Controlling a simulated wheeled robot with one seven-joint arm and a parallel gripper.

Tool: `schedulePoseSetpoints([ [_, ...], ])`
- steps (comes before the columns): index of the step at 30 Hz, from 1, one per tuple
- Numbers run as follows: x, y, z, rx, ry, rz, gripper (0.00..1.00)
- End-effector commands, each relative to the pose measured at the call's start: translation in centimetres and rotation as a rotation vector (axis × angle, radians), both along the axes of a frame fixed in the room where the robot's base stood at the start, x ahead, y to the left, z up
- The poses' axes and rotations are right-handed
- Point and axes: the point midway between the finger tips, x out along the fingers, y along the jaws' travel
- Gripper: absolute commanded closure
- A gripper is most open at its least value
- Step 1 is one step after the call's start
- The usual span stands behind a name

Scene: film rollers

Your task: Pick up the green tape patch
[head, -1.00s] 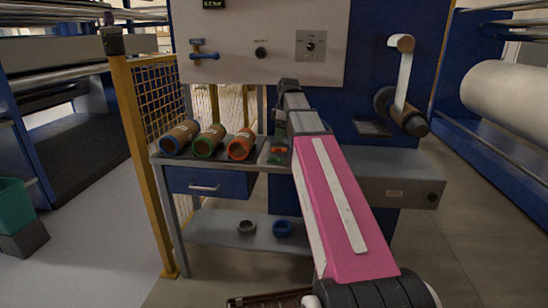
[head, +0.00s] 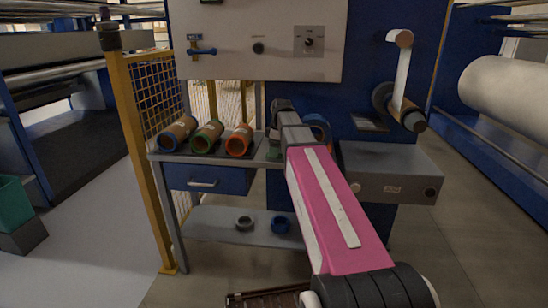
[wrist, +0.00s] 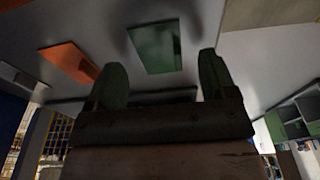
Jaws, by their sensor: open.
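The green tape patch (wrist: 155,47) lies on a grey surface in the wrist view, a flat dark-green piece just beyond my fingertips and roughly between them. My gripper (wrist: 162,72) is open, its two green-tipped fingers spread apart with nothing between them. The patch appears apart from both fingers. An orange patch (wrist: 70,60) lies to the left of the green one. In the head view my arm and wrist cover the bench's right part, and I cannot make out the green patch there.
Three cores, blue-ended (head: 178,133), green-ended (head: 207,137) and orange-ended (head: 239,140), lie on the bench's left. A blue ring (head: 318,128) is partly hidden behind my arm. A grey box (head: 390,173) stands to its right. A yellow post (head: 135,160) flanks the bench.

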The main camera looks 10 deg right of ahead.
Motion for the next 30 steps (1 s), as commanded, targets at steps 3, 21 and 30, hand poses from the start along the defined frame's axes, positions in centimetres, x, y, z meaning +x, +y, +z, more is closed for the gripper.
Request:
schedulePoseSetpoints([
  [3,0.01,0.15,-0.99,-0.001,0.001,0.000,0.22],
  [21,0.04,0.16,-1.01,0.000,0.000,0.000,0.67],
  [30,0.06,0.16,-0.41,0.000,0.000,0.000,0.67],
])
